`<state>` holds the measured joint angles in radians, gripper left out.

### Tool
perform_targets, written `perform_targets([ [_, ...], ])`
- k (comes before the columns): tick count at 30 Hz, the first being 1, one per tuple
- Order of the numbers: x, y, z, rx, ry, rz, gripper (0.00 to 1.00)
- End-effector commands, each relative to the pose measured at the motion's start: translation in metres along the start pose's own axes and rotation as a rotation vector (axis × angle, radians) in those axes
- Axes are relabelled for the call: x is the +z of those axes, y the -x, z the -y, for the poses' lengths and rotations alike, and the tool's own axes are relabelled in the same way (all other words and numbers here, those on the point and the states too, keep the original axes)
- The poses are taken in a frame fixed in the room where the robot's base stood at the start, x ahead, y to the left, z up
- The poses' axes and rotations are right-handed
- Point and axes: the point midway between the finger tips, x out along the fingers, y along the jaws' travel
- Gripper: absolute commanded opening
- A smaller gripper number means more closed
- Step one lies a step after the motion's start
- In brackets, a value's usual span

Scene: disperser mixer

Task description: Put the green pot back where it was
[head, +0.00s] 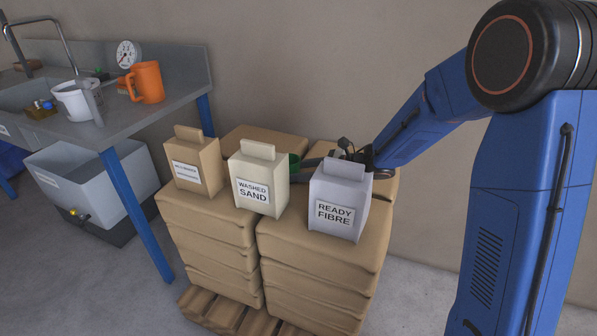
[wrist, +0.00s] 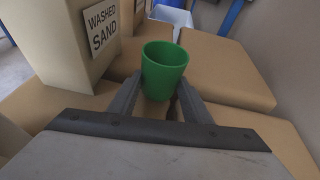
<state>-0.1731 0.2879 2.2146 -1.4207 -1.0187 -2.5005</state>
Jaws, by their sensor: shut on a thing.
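The green pot (wrist: 165,70) is upright between the two fingers of my gripper (wrist: 153,92) in the wrist view. The fingers are shut on its sides. In the head view only a sliver of the green pot (head: 294,164) shows behind the washed sand bag, and my gripper (head: 312,163) reaches it from the right, partly behind the ready fibre bag. The pot is close above the stacked sacks; I cannot tell whether its base touches them.
The washed sand bag (head: 259,180), ready fibre bag (head: 339,200) and another labelled bag (head: 194,161) stand on the front of the stacked sacks (head: 208,221). A metal sink bench (head: 150,118) with an orange jug (head: 147,82) and white bucket (head: 72,102) is at left.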

Motion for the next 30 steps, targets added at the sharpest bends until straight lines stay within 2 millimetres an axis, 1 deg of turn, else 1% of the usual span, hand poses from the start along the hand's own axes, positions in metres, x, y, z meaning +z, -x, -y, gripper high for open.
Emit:
perform_targets([
  [9, -0.005, -0.002, 0.0, 0.0, -0.001, 0.0, 0.19],
  [10, -0.005, -0.002, 0.0, 0.0, 0.0, 0.0, 0.47],
  [11, -0.005, -0.002, 0.0, 0.0, 0.0, 0.0, 0.54],
  [12, -0.004, -0.002, 0.0, 0.0, 0.0, 0.0, 0.63],
  [20, -0.004, -0.002, 0.0, 0.0, 0.0, 0.0, 0.64],
  [24, 0.001, 0.0, 0.0, 0.0, 0.001, 0.001, 0.64],
  [26, 0.001, 0.006, 0.001, -0.002, 0.0, 0.001, 0.64],
  [30, 0.001, 0.029, 0.001, -0.004, 0.0, 0.001, 0.64],
])
